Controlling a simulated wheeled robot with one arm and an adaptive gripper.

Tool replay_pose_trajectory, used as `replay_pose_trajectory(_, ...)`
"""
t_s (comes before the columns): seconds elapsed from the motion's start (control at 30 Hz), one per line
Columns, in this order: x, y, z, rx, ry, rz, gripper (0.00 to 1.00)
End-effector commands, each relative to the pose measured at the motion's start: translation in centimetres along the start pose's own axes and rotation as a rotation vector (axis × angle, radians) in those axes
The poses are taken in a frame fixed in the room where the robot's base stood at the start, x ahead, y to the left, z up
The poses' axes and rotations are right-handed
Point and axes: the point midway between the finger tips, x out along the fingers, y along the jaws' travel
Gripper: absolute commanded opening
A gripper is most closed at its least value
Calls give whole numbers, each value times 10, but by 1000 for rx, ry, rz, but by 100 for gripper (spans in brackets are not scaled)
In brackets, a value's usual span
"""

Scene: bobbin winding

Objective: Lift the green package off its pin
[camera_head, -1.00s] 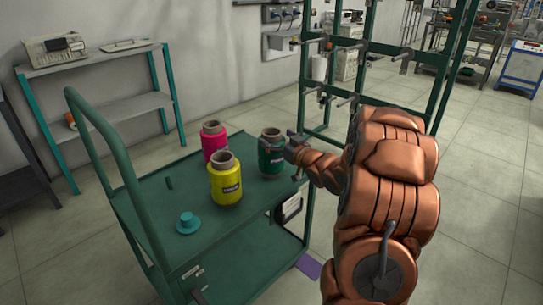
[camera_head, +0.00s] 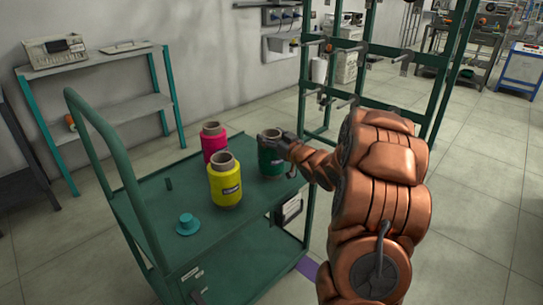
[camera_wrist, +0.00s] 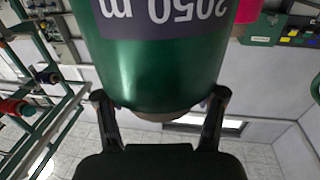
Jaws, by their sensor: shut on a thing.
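The green package (camera_head: 271,163), a cone of thread on a brown core, stands upright at the far right of the green cart top. In the wrist view it fills the upper middle (camera_wrist: 165,75), with part of its label and its core end showing. My gripper (camera_head: 284,143) comes in from the right at the package's top. In the wrist view my two fingers (camera_wrist: 161,97) lie on either side of the core end and are shut on the package. The pin under it is hidden, and I cannot tell whether the package is clear of the cart top.
A yellow package (camera_head: 225,184) stands close in front, and a pink one (camera_head: 212,143) behind left. A green rack (camera_head: 365,75) with pegs stands behind my arm.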

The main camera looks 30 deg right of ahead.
Motion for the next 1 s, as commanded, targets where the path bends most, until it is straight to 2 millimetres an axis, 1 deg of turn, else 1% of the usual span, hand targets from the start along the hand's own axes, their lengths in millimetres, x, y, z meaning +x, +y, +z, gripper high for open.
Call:
replay_pose_trajectory(0.03,0,0,0,0,0,0,48)
replay_pose_trajectory(0.07,0,0,0,0,0,0,45)
replay_pose_trajectory(0.5,0,0,0,0,0,0,0)
replay_pose_trajectory(0.77,0,0,-2,-1,1,0,0)
replay_pose_trajectory(0.87,0,0,-12,-3,3,0,0)
replay_pose_trajectory(1.0,0,0,-36,-6,5,0,0)
